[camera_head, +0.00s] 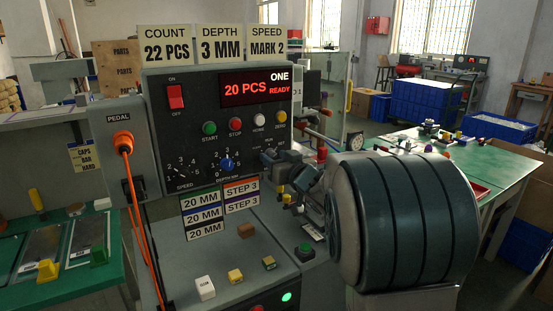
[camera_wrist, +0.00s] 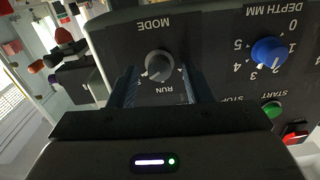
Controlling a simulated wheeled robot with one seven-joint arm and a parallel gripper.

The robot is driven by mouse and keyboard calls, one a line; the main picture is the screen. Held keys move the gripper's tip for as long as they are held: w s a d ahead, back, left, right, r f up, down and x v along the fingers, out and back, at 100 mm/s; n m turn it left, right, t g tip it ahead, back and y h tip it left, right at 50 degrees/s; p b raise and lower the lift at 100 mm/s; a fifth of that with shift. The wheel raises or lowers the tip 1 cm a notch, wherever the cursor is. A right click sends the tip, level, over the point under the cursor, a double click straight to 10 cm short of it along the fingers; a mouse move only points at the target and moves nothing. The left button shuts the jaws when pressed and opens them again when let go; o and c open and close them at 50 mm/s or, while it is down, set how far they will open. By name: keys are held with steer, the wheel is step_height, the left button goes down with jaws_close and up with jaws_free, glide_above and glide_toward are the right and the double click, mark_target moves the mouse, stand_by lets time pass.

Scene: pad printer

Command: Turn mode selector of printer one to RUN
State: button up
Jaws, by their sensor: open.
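The mode selector is a round grey knob (camera_wrist: 159,65) on a dark panel, with MODE and RUN lettered upside down above and below it in the wrist view. A pale mark on the knob points toward the lower left there, away from the RUN word. My gripper (camera_wrist: 161,82) is open, with one finger on each side of the knob and a visible gap to both. I cannot tell how deep the fingers reach. In the head view my gripper (camera_head: 272,160) is at the right edge of the printer one panel (camera_head: 205,140) and hides the selector.
The blue depth knob (camera_wrist: 268,52) and green start button (camera_wrist: 271,109) are close by in the wrist view. The display (camera_head: 255,87) reads 20 PCS, ONE, READY. An orange cable (camera_head: 130,190) hangs at left. A green table (camera_head: 470,150) stands at right.

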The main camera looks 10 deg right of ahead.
jaws_close()
steer(key=shift+f+n+b, duration=0.1)
steer(key=shift+n+b, duration=0.2)
steer(key=shift+f+n+b, duration=0.1)
steer(key=shift+n+b, duration=0.3)
steer(key=shift+b, duration=0.05)
steer(key=n+b, duration=0.3)
steer(key=shift+f+n, duration=0.1)
steer(key=shift+n, duration=0.2)
steer(key=n+b, duration=0.2)
steer(key=n, duration=0.2)
steer(key=shift+b, duration=0.4)
steer(key=shift+a+n+b, duration=0.1)
steer(key=shift+n+b, duration=0.7)
steer(key=shift+n, duration=0.6)
